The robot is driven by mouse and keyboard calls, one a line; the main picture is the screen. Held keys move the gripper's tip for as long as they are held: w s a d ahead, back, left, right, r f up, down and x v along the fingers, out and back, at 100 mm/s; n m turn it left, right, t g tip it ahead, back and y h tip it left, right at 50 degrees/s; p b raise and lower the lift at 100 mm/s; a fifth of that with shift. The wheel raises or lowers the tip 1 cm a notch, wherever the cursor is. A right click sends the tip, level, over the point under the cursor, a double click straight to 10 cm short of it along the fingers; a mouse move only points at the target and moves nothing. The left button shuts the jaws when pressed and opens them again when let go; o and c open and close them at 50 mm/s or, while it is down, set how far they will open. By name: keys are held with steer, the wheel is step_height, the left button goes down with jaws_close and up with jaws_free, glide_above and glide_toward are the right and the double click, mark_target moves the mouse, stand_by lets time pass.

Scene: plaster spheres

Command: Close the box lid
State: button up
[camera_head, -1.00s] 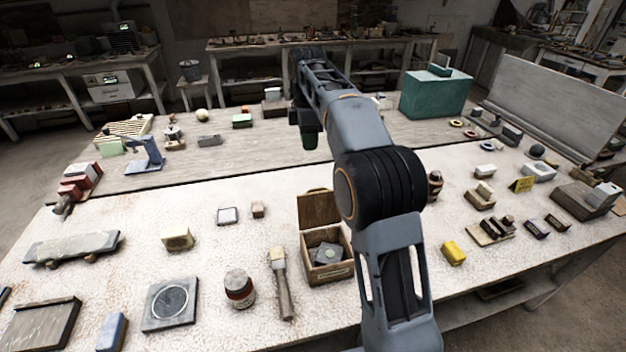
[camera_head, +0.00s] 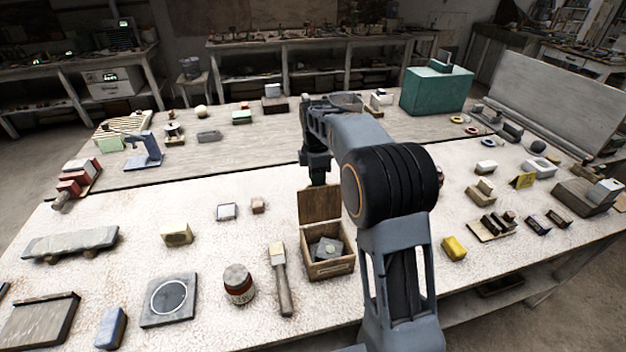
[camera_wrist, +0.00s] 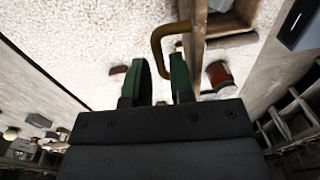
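A small wooden box (camera_head: 331,270) stands on the pale speckled table with its wooden lid (camera_head: 320,206) raised upright at the back. Grey objects lie inside the box. My gripper (camera_head: 318,178) points down just behind and above the lid's top edge. The box's wooden wall (camera_wrist: 232,42) shows at the upper right there. A curved ochre bar (camera_wrist: 158,42) lies just past the fingertips; I cannot tell whether they touch.
A yellow block (camera_head: 454,248) lies to the right, beyond my arm.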

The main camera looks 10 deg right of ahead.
steer(key=shift+f, duration=0.45)
steer(key=shift+c, duration=0.4)
jaws_close()
